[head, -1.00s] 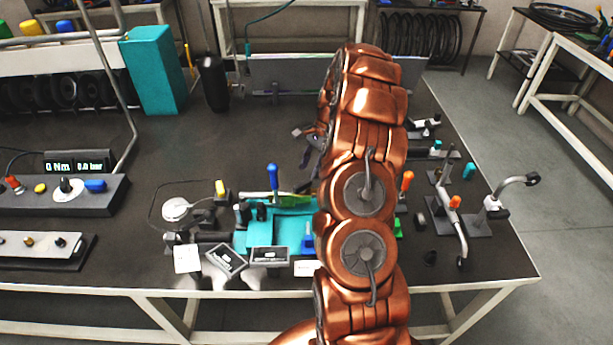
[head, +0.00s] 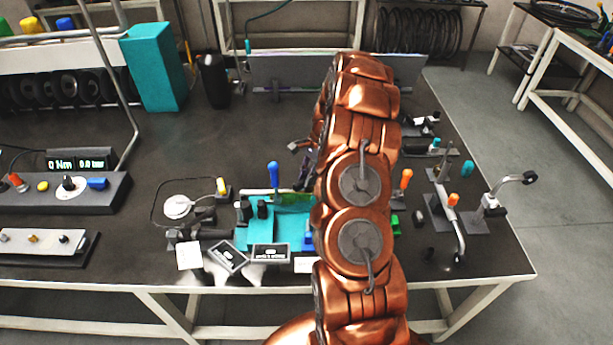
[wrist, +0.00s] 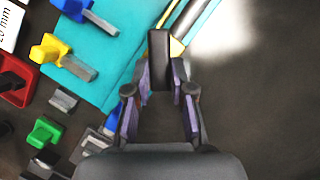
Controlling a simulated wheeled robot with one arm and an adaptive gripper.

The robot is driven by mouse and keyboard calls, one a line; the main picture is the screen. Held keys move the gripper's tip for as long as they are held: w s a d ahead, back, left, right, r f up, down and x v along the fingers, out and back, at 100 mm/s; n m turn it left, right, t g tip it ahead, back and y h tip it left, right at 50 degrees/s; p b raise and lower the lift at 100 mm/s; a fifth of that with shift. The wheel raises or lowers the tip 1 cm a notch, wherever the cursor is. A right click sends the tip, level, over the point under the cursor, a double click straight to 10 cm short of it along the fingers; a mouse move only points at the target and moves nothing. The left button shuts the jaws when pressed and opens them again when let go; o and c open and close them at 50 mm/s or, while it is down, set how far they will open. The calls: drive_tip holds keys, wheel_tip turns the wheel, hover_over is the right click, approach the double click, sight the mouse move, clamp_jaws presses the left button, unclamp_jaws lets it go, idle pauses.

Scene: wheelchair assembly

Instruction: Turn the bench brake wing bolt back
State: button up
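In the wrist view, my gripper (wrist: 162,85) has its two purple-padded fingers apart, narrowing toward the tips. A dark upright block (wrist: 160,52) shows between or just beyond the fingertips. I cannot tell whether they touch it or what it is. In the head view, only part of my gripper (head: 302,158) shows at the left of my copper arm, behind the teal fixture. The teal fixture (head: 260,232) lies on the bench, with a blue-handled tool (head: 274,176) standing at its back. I cannot pick out the bench brake wing bolt for certain; my arm hides part of this area.
Yellow (wrist: 48,48) and green (wrist: 44,130) knobs stand at the left in the wrist view. Orange-handled tools (head: 406,180) and a bent lever stand (head: 490,200) are right of my arm.

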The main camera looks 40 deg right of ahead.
clamp_jaws()
drive_tip(key=shift+f+b, duration=0.15)
drive_tip(key=shift+b, duration=0.4)
drive_tip(key=n+b, duration=0.2)
drive_tip(key=b, duration=0.1)
drive_tip(key=shift+w+f+g, duration=0.15)
drive_tip(key=shift+w+g, duration=0.1)
drive_tip(key=shift+g, duration=0.15)
drive_tip(key=n+b, duration=0.1)
drive_tip(key=n+g+b, duration=0.1)
drive_tip(key=b, duration=0.1)
drive_tip(key=n+b, duration=0.1)
drive_tip(key=n, duration=0.1)
drive_tip(key=shift+w+a+h+b, duration=0.1)
drive_tip(key=shift+w+h+b, duration=0.15)
drive_tip(key=shift+h+b, duration=0.1)
drive_tip(key=shift+w+a+r+n+g+h+b, duration=0.1)
drive_tip(key=shift+r+n+g+h+b, duration=0.15)
drive_tip(key=shift+n+g+b, duration=0.6)
drive_tip(key=shift+r+n, duration=0.1)
drive_tip(key=shift+n, duration=0.45)
drive_tip(key=o, duration=0.6)
unclamp_jaws()
